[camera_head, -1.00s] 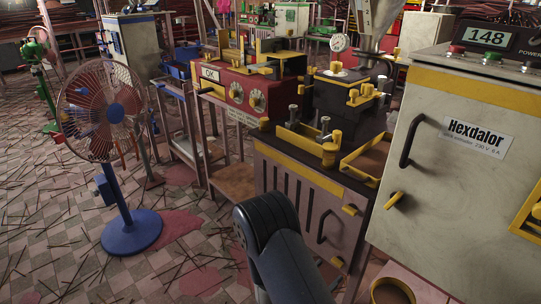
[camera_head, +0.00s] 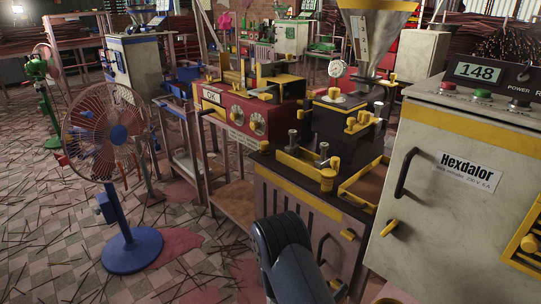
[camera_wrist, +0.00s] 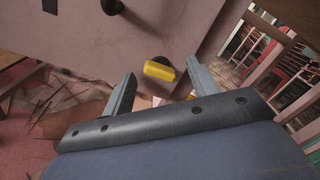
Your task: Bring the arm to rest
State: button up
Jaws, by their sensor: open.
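My gripper (camera_wrist: 152,98) is in the wrist view with its two fingers wide apart and nothing between them. Beyond the fingers is the pinkish front of a cabinet with a yellow handle (camera_wrist: 159,71) and a dark knob. In the head view my dark arm link (camera_head: 290,265) rises at the bottom middle, in front of the extruder cabinet (camera_head: 290,205). The gripper itself is hidden from the head view.
A grey Hexdalor cabinet (camera_head: 440,210) with a 148 display stands close on the right. A blue-based fan (camera_head: 132,250) stands at left. A red machine (camera_head: 225,105) sits on a stand behind. Thin sticks litter the checked floor, which is otherwise fairly open at lower left.

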jog(key=n+p, duration=0.2)
jog(key=n, duration=0.3)
jog(key=shift+a, duration=0.1)
jog(key=shift+p+v, duration=0.3)
jog(key=shift+v, duration=1.7)
